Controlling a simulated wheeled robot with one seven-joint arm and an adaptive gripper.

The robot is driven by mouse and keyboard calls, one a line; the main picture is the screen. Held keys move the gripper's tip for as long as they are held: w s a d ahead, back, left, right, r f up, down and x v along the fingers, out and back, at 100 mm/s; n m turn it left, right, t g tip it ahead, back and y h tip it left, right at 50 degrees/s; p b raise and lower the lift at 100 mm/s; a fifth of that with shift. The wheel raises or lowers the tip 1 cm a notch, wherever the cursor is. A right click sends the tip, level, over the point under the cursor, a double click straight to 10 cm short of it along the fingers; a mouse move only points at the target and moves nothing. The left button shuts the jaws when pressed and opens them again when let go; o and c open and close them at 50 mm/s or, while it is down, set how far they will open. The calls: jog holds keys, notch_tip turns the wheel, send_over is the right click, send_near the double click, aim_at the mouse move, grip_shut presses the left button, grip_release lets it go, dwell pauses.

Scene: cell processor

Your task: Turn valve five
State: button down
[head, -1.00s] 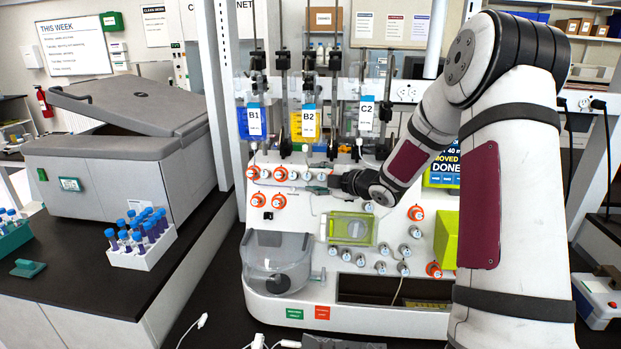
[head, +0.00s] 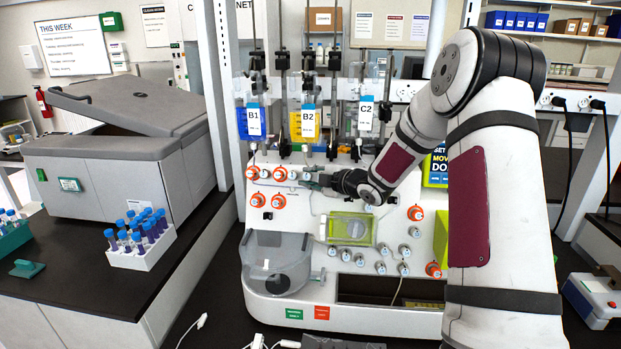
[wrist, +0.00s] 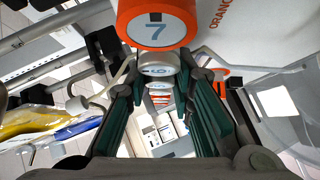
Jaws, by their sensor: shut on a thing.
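A row of numbered valve knobs runs across the upper front of the white machine, mixing orange knobs (head: 280,174) and white knobs (head: 293,175). My gripper (head: 309,180) reaches in from the right, low along this row, and is shut on a white knob. Its fingers hide part of the row, and the held knob's number cannot be read. In the wrist view, orange valve 7 (wrist: 156,28) is nearest, at the top. White valve 6 (wrist: 157,70) shows beyond it, between the dark green finger pads (wrist: 160,90). Smaller knobs line up behind.
Bags B1 (head: 253,124), B2 (head: 305,126) and C2 (head: 367,120) hang above the row. Below are more orange knobs (head: 278,201), a green-framed window (head: 350,229) and a clear round bowl (head: 277,262). A tube rack (head: 140,250) stands on the left bench.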

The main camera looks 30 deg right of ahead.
jog(key=shift+f+m+t, duration=0.1)
jog(key=shift+m+t, duration=0.4)
jog(key=shift+m, duration=0.1)
jog(key=c, duration=1.4)
grip_release()
jog(key=v, duration=1.2)
jog(key=shift+a, duration=0.15)
